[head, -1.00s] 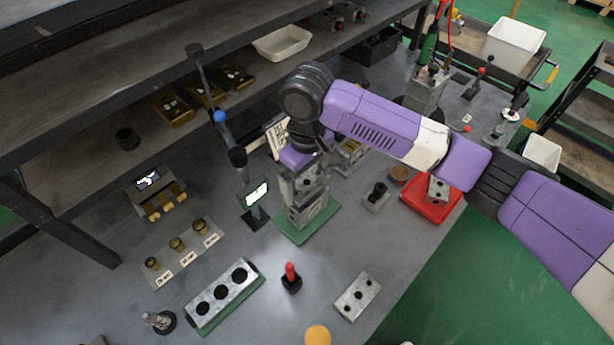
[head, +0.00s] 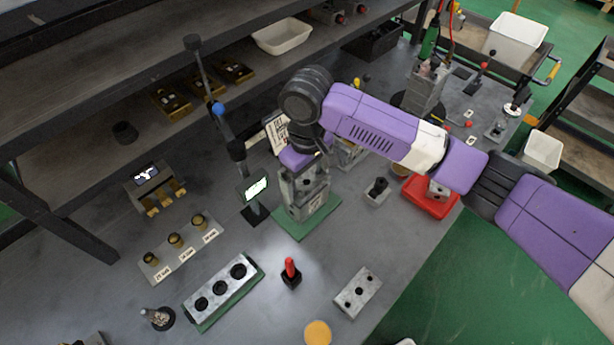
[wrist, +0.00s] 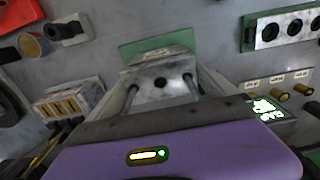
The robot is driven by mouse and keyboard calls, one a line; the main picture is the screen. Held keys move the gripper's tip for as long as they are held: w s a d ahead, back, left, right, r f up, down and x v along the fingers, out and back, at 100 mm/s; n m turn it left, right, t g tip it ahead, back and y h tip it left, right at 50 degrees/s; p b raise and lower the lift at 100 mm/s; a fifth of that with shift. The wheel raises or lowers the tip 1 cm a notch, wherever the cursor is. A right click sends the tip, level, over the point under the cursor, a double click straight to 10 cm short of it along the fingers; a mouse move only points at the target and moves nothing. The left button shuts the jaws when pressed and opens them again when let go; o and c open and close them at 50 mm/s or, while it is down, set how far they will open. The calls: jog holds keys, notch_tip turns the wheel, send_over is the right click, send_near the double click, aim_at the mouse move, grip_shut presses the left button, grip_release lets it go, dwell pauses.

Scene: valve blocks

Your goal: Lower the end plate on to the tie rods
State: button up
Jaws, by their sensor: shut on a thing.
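The grey valve block stack (head: 312,207) stands upright on a green base (head: 292,231) in the middle of the head view. My gripper (head: 304,168) is directly above it, pointing down, and is shut on the end plate, which is mostly hidden behind the gripper and cannot be clearly told from the stack. In the wrist view, a grey block face (wrist: 160,82) with a dark hole lies beyond my purple gripper body, with a dark tie rod (wrist: 189,84) on its right and another (wrist: 131,96) on its left. Whether the plate touches the rods is hidden.
A small screen on a stand (head: 255,188) and a dark post (head: 228,130) stand close left of the stack. A red tray (head: 430,203) lies to the right. A red-handled tool (head: 290,272) and a drilled plate (head: 358,292) lie in front. A shelf (head: 150,65) runs behind.

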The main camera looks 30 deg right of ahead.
aim_at(307, 183)
jog(key=shift+f, duration=0.4)
jog(key=o, duration=1.3)
jog(key=shift+r+b, duration=0.6)
jog(key=shift+r, duration=3.35)
